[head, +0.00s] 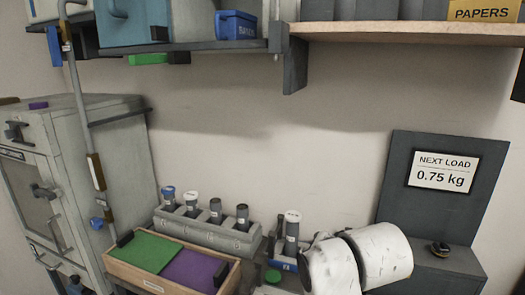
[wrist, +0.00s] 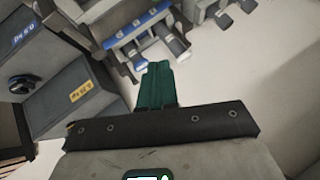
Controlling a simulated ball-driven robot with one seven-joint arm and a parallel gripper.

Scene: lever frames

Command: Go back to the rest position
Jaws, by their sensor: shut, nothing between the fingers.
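My gripper (wrist: 158,85) shows in the wrist view as two dark green fingers pressed together, with nothing between them. Beyond the fingertips there is pale open space and then a blue-fronted rack (wrist: 122,42). In the head view, white rounded links of my own arm rise at the lower right, in front of the dark panel's base. My gripper cannot be made out in the head view.
A dark panel (head: 398,195) carries a "NEXT LOAD 0.75 kg" sign (head: 442,171). A rack with several capped cylinders (head: 205,232), a green-and-purple tray (head: 112,266) and a grey cabinet (head: 88,160) stand left. A shelf (head: 400,33) runs overhead. Labelled grey blocks (wrist: 75,100) lie left in the wrist view.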

